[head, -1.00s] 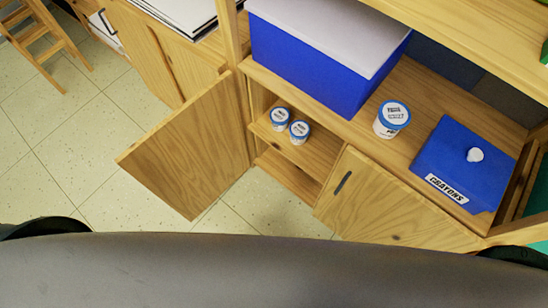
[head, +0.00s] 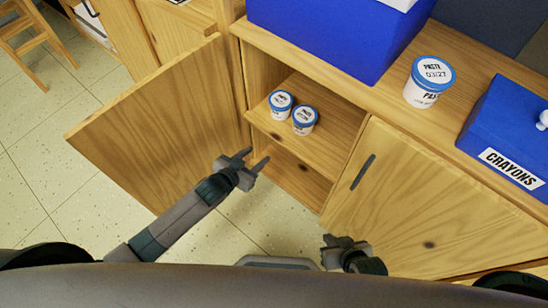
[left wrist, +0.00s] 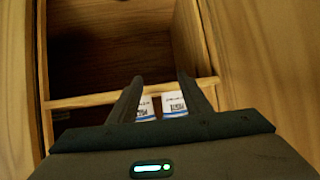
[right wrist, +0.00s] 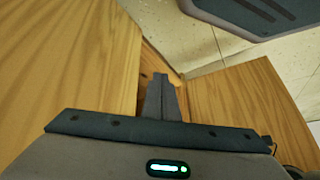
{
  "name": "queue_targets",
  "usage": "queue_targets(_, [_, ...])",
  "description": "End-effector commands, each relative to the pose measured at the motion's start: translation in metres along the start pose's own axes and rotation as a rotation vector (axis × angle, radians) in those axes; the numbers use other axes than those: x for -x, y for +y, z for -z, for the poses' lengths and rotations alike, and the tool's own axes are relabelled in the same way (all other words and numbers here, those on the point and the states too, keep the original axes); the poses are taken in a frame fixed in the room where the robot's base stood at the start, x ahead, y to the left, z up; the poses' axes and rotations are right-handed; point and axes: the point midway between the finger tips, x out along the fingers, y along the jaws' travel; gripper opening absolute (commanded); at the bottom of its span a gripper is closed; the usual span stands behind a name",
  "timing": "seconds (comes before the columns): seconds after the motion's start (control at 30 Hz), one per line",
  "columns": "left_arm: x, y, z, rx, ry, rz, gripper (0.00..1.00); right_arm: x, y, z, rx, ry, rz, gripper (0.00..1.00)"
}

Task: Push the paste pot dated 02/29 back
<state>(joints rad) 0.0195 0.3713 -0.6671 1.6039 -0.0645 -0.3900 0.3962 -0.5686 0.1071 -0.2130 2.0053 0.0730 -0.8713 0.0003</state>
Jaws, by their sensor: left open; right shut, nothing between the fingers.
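Two white paste pots with blue-rimmed lids stand side by side on the cabinet's inner shelf (head: 335,105): a left one (head: 281,106) and a right one (head: 304,122). Their lid dates are too small to read. Both show partly between my fingers in the left wrist view, one (left wrist: 146,109) beside the other (left wrist: 175,104). A third pot (head: 427,85), dated 03/27, stands on the cabinet top. My left gripper (head: 259,159) is open and empty, in front of the cabinet opening and short of the pots. My right gripper (head: 328,240) is shut and empty, low before the closed door.
The left cabinet door (head: 160,120) stands wide open; the right door (head: 400,205) is closed, with a dark handle (head: 363,171). A blue bin (head: 330,35) and a blue crayons box (head: 515,130) stand on top. The shelf right of the pots is clear.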

Motion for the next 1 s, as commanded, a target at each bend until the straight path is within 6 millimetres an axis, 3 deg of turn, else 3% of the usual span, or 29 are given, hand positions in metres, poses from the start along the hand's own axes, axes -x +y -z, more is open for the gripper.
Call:
queue_targets(0.03, [-0.007,0.009,0.007,-0.012,0.042,-0.023,0.45,0.0,-0.003,0.004,0.0,0.027,0.008,0.0])
queue_targets(0.2, [-0.001,0.035,0.049,-0.027,0.138,-0.088,0.45,0.032,-0.012,0.029,0.003,0.088,0.03,0.0])
queue_targets(0.4, [0.008,0.052,0.071,-0.033,0.187,-0.127,0.45,0.055,-0.017,0.042,0.006,0.122,0.042,0.0])
queue_targets(1.0, [0.008,0.054,0.074,-0.031,0.191,-0.132,0.45,0.058,-0.019,0.048,0.007,0.144,0.045,0.0])
